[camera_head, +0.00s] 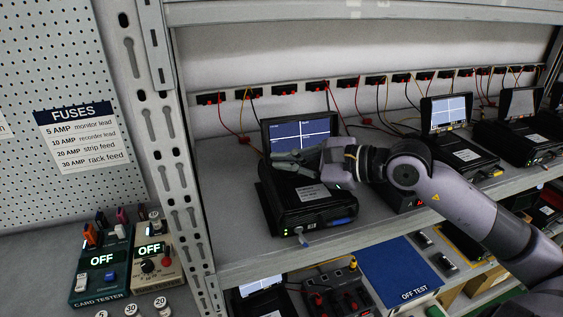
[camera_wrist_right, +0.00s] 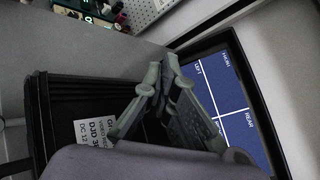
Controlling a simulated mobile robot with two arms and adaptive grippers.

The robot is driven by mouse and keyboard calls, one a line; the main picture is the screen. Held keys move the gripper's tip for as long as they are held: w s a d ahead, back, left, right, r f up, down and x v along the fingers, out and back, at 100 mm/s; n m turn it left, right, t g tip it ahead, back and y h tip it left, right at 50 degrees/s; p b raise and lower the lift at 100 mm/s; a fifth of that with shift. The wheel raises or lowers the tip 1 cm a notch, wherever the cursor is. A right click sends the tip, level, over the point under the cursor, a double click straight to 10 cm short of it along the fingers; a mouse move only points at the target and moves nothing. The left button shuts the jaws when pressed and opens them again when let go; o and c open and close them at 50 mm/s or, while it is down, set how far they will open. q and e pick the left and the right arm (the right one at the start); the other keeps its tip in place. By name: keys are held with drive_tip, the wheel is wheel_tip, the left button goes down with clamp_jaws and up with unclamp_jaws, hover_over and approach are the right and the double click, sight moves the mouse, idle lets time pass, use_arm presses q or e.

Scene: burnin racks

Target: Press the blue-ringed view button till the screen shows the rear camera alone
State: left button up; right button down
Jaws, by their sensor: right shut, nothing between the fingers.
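A monitor (camera_head: 311,127) stands behind a black recorder unit (camera_head: 318,206) on the shelf. Its blue screen is split into four parts by a white cross. In the right wrist view the same screen (camera_wrist_right: 237,88) shows sideways, with labels such as LEFT and REAR. My right gripper (camera_head: 276,160) is shut and empty, above the recorder and just in front of the monitor's lower left part. In the wrist view its fingertips (camera_wrist_right: 165,70) meet beside the screen's frame. I cannot make out the blue-ringed button; the gripper covers part of the monitor's lower edge. My left gripper is not in view.
More recorders with monitors (camera_head: 446,112) stand to the right along the shelf. Red and yellow leads hang from sockets (camera_head: 284,90) behind. A rack post (camera_head: 165,130) rises at left, with a card tester (camera_head: 103,265) beyond it. A blue OFF TEST mat (camera_head: 398,268) lies below.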

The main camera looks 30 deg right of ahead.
drive_tip(key=shift+w, duration=0.2)
drive_tip(key=shift+s, duration=0.1)
idle(0.4)
drive_tip(key=shift+s+a+b, duration=0.15)
drive_tip(key=shift+s+b, duration=0.35)
drive_tip(key=shift+s, duration=0.05)
drive_tip(key=shift+s+r, duration=0.1)
drive_tip(key=shift+r, duration=0.05)
drive_tip(key=shift+s+a, duration=0.1)
drive_tip(key=shift+s+a+r+b, duration=0.15)
drive_tip(key=shift+s+a+r, duration=0.1)
drive_tip(key=shift+s, duration=0.5)
drive_tip(key=shift+s+a+r+b, duration=0.15)
drive_tip(key=shift+s+r+b, duration=0.05)
drive_tip(key=shift+s, duration=0.5)
drive_tip(key=shift+s+a+r+b, duration=0.15)
drive_tip(key=shift+s+a+r, duration=0.1)
drive_tip(key=shift+s, duration=0.5)
drive_tip(key=shift+f, duration=0.1)
